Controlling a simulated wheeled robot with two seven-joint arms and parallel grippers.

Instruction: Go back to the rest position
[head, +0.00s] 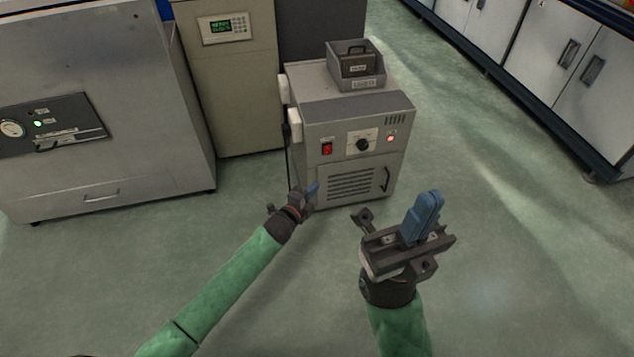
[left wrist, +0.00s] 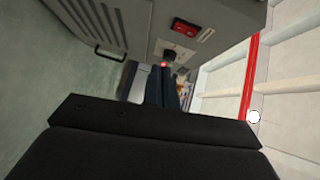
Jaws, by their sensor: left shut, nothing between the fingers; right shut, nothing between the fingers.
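My left gripper (head: 313,188) is low in front of the grey machine's lower front, its blue fingertips shut and empty. In the left wrist view its dark blue fingers (left wrist: 162,90) show close together, with the machine's front behind them. My right gripper (head: 424,215) is nearer the camera, to the right of the left one. Its blue fingers are together and point up, with nothing between them. I cannot tell whether the left fingertips touch the machine.
The grey machine (head: 350,110) has a red switch, a dark knob and a vent, with a small open box (head: 368,84) on top. A large metal cabinet (head: 110,170) stands at left, a beige unit (head: 235,95) behind. White cupboards (head: 545,60) line the right. Green floor (head: 500,260) is clear at right.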

